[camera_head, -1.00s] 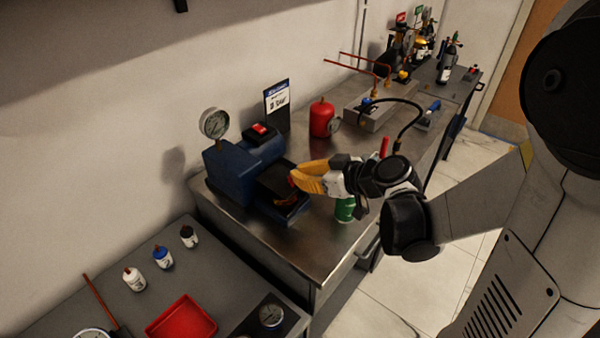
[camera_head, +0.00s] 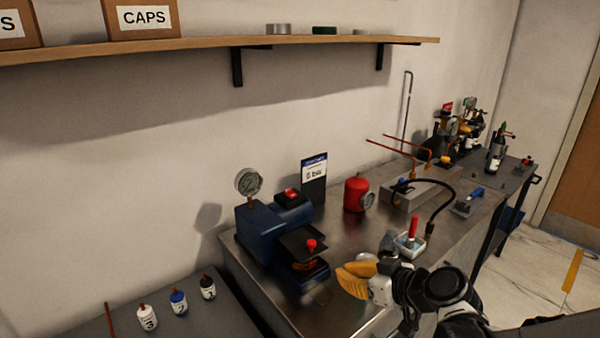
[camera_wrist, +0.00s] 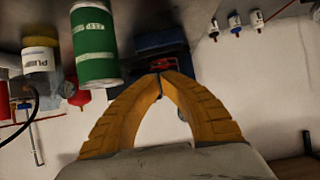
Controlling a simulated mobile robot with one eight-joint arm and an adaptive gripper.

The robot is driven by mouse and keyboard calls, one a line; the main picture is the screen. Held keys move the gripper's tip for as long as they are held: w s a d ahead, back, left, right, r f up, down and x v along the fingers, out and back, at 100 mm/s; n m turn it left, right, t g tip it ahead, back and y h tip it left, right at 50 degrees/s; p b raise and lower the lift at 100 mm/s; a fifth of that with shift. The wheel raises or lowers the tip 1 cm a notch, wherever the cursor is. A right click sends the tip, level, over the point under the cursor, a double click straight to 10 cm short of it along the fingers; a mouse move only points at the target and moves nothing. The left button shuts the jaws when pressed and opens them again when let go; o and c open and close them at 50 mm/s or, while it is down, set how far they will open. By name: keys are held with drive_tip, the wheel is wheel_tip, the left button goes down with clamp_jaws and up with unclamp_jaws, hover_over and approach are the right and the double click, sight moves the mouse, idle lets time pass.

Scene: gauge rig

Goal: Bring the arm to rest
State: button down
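My gripper (camera_head: 342,275) hangs over the near part of the steel bench (camera_head: 335,312), to the right of the blue press (camera_head: 262,230). Its two yellow fingers are closed tip to tip and hold nothing; the closed tips also show in the wrist view (camera_wrist: 160,78). The press has a black plate with a red knob (camera_head: 311,245), apart from the fingers in the head view. In the wrist view the knob (camera_wrist: 163,63) appears just beyond the tips. A green can (camera_wrist: 96,45) stands close beside the fingers there.
Several small bottles (camera_head: 178,302) are on the left bench. A wooden shelf (camera_head: 220,45) runs along the wall above.

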drive_tip(key=s+d+r+m+g+h, duration=0.1)
drive_tip(key=s+d+m+h, duration=0.1)
drive_tip(key=s, duration=0.6)
drive_tip(key=s+d+r+m+g+h, duration=0.2)
drive_tip(key=s+m+h, duration=0.2)
drive_tip(key=s, duration=0.4)
drive_tip(key=shift+s+d+r+h, duration=0.25)
drive_tip(key=shift+d+h, duration=0.05)
drive_tip(key=shift+h, duration=0.1)
